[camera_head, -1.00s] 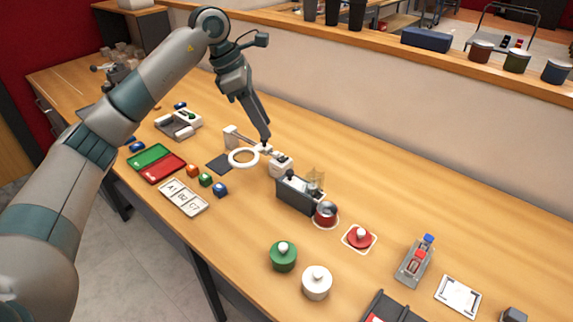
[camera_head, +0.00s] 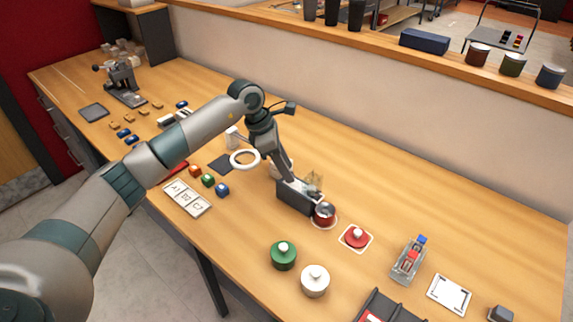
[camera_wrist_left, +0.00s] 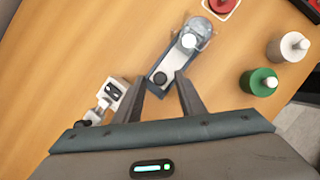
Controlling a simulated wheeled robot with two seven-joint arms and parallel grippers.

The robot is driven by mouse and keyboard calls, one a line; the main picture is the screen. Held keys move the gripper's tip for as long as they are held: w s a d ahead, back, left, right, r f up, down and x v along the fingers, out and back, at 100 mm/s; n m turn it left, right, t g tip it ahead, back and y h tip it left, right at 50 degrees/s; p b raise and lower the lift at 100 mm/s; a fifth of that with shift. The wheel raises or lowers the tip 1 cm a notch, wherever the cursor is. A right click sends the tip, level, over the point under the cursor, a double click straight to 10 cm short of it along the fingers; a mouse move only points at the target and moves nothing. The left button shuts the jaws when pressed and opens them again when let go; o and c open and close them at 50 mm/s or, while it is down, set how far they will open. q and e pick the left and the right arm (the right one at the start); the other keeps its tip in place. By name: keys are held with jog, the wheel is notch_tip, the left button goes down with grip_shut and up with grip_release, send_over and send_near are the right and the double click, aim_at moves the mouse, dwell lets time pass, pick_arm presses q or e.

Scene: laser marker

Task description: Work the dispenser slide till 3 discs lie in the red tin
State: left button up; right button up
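The dispenser (camera_head: 294,200) is a dark grey block on the table, with a clear upright part (camera_head: 315,180) on it. My left gripper (camera_head: 287,180) is over the dispenser's left end. My right gripper is not in view.
A red lid (camera_head: 356,237) lies on a white square right of the tin. A green pot (camera_head: 283,256) and a white pot (camera_head: 315,281) stand in front. A white ring (camera_head: 244,159) is to the left. Coloured blocks (camera_head: 208,181) lie left of the dispenser.

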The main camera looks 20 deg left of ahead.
aim_at(295, 186)
pick_arm(q)
jog(key=shift+d+f, duration=0.1)
jog(key=shift+f, duration=0.2)
jog(key=shift+c, duration=0.2)
grip_shut()
jog(key=shift+s+d+f+b, duration=0.1)
jog(key=shift+s+d+b, duration=0.1)
jog(key=shift+d+b, duration=0.25)
jog(key=shift+s+d+b, duration=0.15)
jog(key=shift+d+b, duration=0.05)
jog(key=shift+d, duration=0.45)
jog(key=shift+s+d, duration=0.1)
jog(key=shift+d, duration=0.2)
